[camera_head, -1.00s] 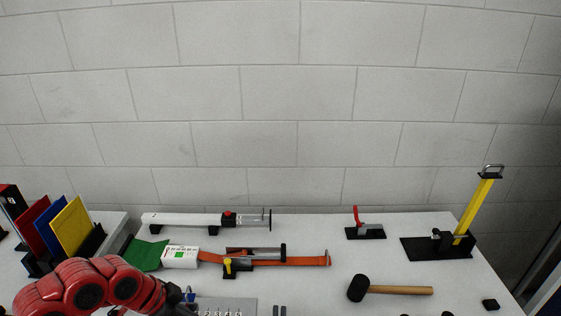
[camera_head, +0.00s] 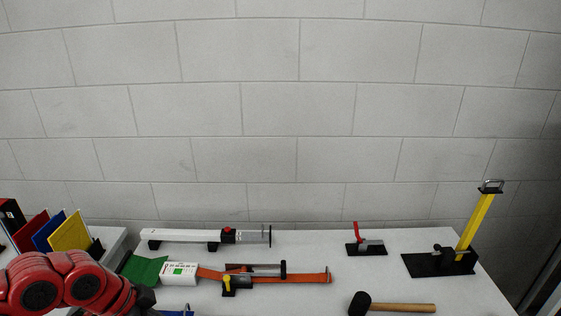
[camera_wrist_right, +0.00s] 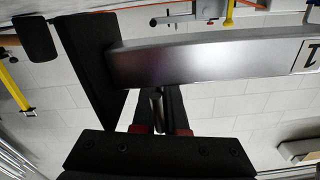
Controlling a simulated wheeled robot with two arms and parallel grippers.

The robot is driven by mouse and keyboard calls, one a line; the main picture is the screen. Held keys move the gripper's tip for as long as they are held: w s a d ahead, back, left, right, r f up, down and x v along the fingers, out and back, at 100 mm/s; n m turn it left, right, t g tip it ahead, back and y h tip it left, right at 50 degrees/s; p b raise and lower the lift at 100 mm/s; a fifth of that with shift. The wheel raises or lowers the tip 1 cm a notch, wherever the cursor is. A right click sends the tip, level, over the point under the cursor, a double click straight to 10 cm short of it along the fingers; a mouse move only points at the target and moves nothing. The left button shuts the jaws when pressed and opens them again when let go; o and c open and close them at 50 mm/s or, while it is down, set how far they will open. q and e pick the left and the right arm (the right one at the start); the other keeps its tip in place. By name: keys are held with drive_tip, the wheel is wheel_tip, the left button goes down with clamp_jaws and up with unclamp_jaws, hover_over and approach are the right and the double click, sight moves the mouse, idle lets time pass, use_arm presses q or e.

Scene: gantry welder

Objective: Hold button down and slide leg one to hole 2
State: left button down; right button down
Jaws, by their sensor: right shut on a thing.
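In the right wrist view a grey metal square leg (camera_wrist_right: 200,60) marked 1 (camera_wrist_right: 313,56) runs across the upper part, with a black plate (camera_wrist_right: 90,65) at its left end. My right gripper (camera_wrist_right: 160,95) is just below the leg in the picture, its dark fingers shut on a thin metal rod (camera_wrist_right: 157,108). How the rod joins the leg is hidden. No button or hole 2 can be made out there. My left gripper (camera_head: 148,299) is at the head view's lower edge, at the end of my red arm; its fingers cannot be made out.
The head view shows a white table with a white tube with a red button (camera_head: 228,231), an orange strap (camera_head: 305,278), a red-handled clamp (camera_head: 366,248), a yellow lever (camera_head: 475,220) and a mallet (camera_head: 362,303). Coloured panels (camera_head: 70,230) stand at left.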

drive_tip(key=shift+a+b, duration=0.5)
drive_tip(key=shift+b, duration=0.05)
drive_tip(key=shift+c, duration=2.4)
unclamp_jaws()
drive_tip(key=shift+s+f, duration=0.1)
drive_tip(key=shift+s, duration=0.1)
drive_tip(key=s+b, duration=0.7)
drive_tip(key=s, duration=1)
drive_tip(key=shift+s, duration=0.1)
